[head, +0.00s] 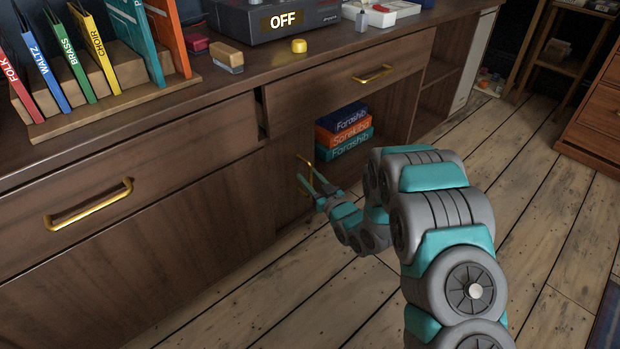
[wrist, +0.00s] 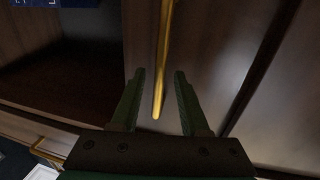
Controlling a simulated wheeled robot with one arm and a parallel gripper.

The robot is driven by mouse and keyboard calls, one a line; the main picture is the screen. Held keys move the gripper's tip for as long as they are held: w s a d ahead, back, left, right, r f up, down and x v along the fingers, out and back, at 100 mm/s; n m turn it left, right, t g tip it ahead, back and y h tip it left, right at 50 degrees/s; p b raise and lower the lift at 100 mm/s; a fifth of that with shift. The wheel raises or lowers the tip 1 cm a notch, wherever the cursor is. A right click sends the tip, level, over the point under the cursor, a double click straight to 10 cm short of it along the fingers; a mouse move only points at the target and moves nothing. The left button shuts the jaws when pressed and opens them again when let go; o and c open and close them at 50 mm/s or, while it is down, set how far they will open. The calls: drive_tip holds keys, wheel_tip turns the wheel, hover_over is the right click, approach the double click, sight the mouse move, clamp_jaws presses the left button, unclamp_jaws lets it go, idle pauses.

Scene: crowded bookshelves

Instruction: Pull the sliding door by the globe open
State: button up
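A wooden sliding door (head: 279,168) with an upright gold bar handle (head: 305,178) is in the lower cabinet front; the handle also shows in the wrist view (wrist: 162,65). An open compartment lies to the door's right. My gripper (head: 311,177) is at this handle. In the wrist view, my gripper (wrist: 159,72) is open, with one finger on each side of the handle's lower end and visible gaps between. I cannot tell how deep the handle sits between the fingers. No globe is visible in either view.
Stacked boxes (head: 343,130) stand in the open compartment. Drawers with gold handles (head: 88,204) sit above. The cabinet top (head: 270,62) carries a book rack (head: 85,120), a dark device with an OFF label and small items. The plank floor (head: 530,180) in front is mostly clear.

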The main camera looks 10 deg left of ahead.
drive_tip(key=v, duration=0.8)
drive_tip(key=shift+w, duration=0.15)
idle(0.5)
